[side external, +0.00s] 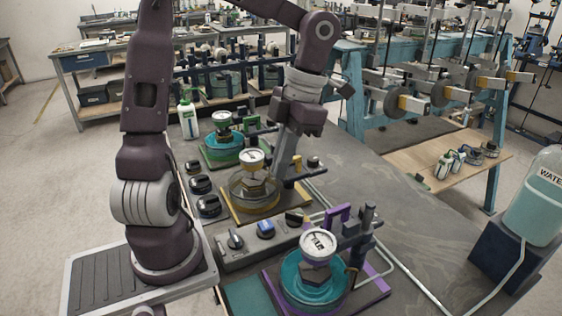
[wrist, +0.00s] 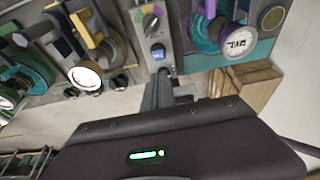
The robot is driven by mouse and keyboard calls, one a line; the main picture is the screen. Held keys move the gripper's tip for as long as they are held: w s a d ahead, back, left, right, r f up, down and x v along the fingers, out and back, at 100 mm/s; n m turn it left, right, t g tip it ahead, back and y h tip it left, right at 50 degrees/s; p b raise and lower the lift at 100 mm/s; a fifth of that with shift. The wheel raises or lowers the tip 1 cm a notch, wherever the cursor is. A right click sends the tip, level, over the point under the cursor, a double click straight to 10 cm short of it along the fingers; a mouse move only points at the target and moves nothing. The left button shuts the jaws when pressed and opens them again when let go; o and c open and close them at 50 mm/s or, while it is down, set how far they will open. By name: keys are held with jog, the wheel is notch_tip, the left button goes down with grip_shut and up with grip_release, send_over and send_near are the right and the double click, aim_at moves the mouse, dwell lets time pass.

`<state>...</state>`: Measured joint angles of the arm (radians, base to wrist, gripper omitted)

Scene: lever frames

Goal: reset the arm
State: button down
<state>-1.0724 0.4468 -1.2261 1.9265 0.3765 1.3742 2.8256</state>
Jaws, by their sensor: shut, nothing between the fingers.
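My gripper (side external: 279,178) points down over the grey workbench, in front of the yellow-framed device from the side camera. Its narrow fingers are together with nothing between them. In the wrist view my gripper (wrist: 163,72) reaches up toward a blue knob (wrist: 157,52) on a grey control strip. Whether it touches the knob cannot be told there; in the side view the blue knob (side external: 265,229) stands apart, lower and nearer the camera. My arm is bent at the elbow above the bench.
Devices with dial gauges stand on the bench: a green one (side external: 224,147), a yellow one (side external: 240,205) and a purple one (side external: 318,285). Black knobs (side external: 208,206) line the left. A white bottle (side external: 188,118) stands behind. A water tank (side external: 537,200) stands at right.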

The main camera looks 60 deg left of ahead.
jog(key=s+d+r+m+t, duration=0.2)
jog(key=s+d+m+t, duration=0.1)
jog(key=m, duration=1.5)
jog(key=s+d+r+m+t, duration=0.3)
jog(key=s+m+t, duration=0.2)
jog(key=m, duration=1.3)
jog(key=shift+s+t, duration=0.35)
jog(key=shift+t, duration=0.05)
